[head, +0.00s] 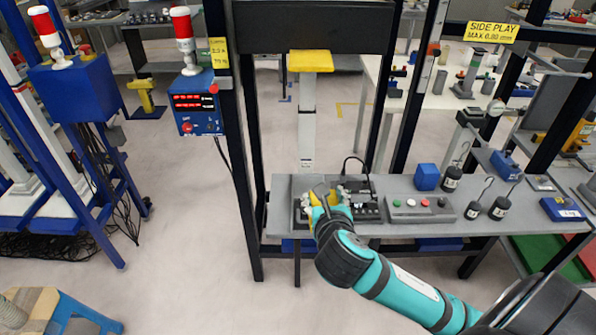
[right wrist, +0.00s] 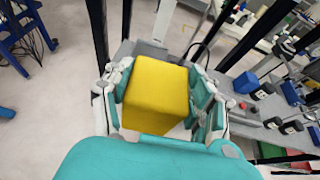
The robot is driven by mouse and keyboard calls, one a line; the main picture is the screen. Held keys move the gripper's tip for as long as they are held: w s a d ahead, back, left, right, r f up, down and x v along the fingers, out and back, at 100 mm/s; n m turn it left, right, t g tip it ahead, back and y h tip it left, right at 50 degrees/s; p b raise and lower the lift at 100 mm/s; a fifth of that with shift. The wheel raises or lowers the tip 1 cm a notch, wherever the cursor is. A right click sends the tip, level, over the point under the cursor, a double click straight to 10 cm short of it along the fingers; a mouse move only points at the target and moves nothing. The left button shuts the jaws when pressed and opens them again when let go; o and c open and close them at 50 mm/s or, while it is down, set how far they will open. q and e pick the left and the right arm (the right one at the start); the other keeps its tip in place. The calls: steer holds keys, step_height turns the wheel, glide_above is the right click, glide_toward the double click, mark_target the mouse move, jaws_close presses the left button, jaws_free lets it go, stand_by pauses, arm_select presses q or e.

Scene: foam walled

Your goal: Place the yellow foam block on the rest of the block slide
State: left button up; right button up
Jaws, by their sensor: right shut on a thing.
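The yellow foam block (right wrist: 155,95) sits between the two fingers of my right gripper (right wrist: 158,108) in the right wrist view, and the gripper is shut on it. In the head view the right gripper (head: 328,196) is over the left end of the grey bench (head: 420,229). Only small parts of the yellow block (head: 319,192) show there between the fingers. A low dark device (head: 362,205) is beside and partly behind the gripper; I cannot tell whether it is the block slide's rest. Whether the block touches anything below is hidden. My left gripper is not in view.
A white column (head: 307,115) with a yellow top (head: 311,61) stands behind the bench. A button box (head: 420,208), a blue block (head: 427,177) and several dark hooked weights (head: 474,210) are to the right. A dark upright post (head: 236,150) stands left of the bench.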

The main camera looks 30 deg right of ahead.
steer(key=shift+w+d+r+m+h+p, duration=0.15)
steer(key=shift+w+d+r+m+h, duration=0.1)
steer(key=shift+w+d+r, duration=0.15)
steer(key=shift+w+d+r+m+h+p, duration=0.15)
steer(key=shift+w+d+r+h, duration=0.1)
steer(key=shift+d, duration=0.25)
steer(key=shift+g, duration=0.3)
steer(key=a+x, duration=0.1)
steer(key=x, duration=0.4)
steer(key=w+a+p+x, duration=0.1)
steer(key=x, duration=0.4)
steer(key=w+r+p+x, duration=0.1)
steer(key=x, duration=0.4)
steer(key=shift+w+a+f, duration=0.1)
steer(key=shift+w+a, duration=0.05)
steer(key=shift+a, duration=0.2)
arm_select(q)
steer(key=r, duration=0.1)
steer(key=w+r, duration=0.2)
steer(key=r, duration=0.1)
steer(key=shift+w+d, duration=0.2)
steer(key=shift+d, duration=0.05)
arm_select(e)
steer(key=shift+f, duration=0.1)
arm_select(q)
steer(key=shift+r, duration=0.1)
arm_select(e)
steer(key=o, duration=1.2)
steer(key=shift+f, duration=0.1)
steer(key=shift+c, duration=0.2)
